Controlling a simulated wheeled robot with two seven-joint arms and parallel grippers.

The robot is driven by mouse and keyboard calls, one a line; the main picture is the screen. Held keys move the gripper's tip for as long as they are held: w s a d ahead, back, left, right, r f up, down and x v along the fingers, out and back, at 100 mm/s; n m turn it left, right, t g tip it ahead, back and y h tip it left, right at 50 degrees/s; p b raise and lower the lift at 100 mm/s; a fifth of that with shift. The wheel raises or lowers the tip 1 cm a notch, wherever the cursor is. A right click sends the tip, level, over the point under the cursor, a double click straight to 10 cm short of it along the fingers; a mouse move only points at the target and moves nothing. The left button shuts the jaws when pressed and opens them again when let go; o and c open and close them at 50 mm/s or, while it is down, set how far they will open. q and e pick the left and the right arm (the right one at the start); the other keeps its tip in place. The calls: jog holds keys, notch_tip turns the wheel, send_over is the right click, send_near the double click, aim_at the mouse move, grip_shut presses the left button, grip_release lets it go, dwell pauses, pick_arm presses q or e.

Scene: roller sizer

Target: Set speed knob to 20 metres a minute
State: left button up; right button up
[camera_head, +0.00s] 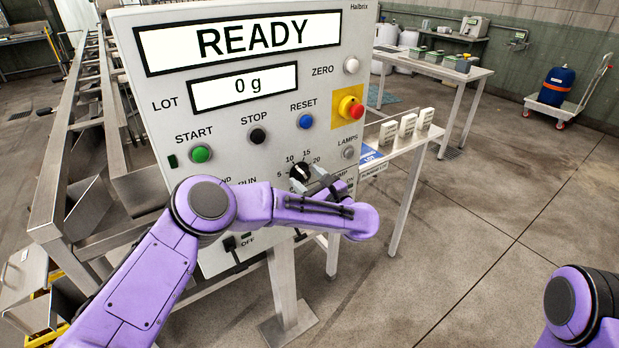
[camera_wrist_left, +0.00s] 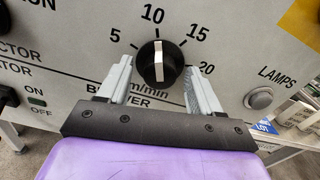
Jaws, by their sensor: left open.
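The speed knob (camera_wrist_left: 160,62) is a round black dial with a white pointer line, on the grey control panel (camera_wrist_left: 225,30). The knob also shows in the head view (camera_head: 299,171), partly hidden behind my gripper. My left gripper (camera_wrist_left: 157,80) is open, its two fingers on either side of the knob's lower part. I cannot tell whether they touch it. My right gripper is out of view.
The panel holds a green START button (camera_head: 201,154), a black STOP button (camera_head: 257,136), a blue RESET button (camera_head: 306,121) and a red emergency stop (camera_head: 351,107). The LAMPS button (camera_wrist_left: 258,98) is right of the knob. A side shelf (camera_head: 400,143) carries white blocks. Open floor lies right.

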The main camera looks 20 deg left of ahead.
pick_arm(q)
jog(key=shift+d+f, duration=0.1)
jog(key=c, duration=1.1)
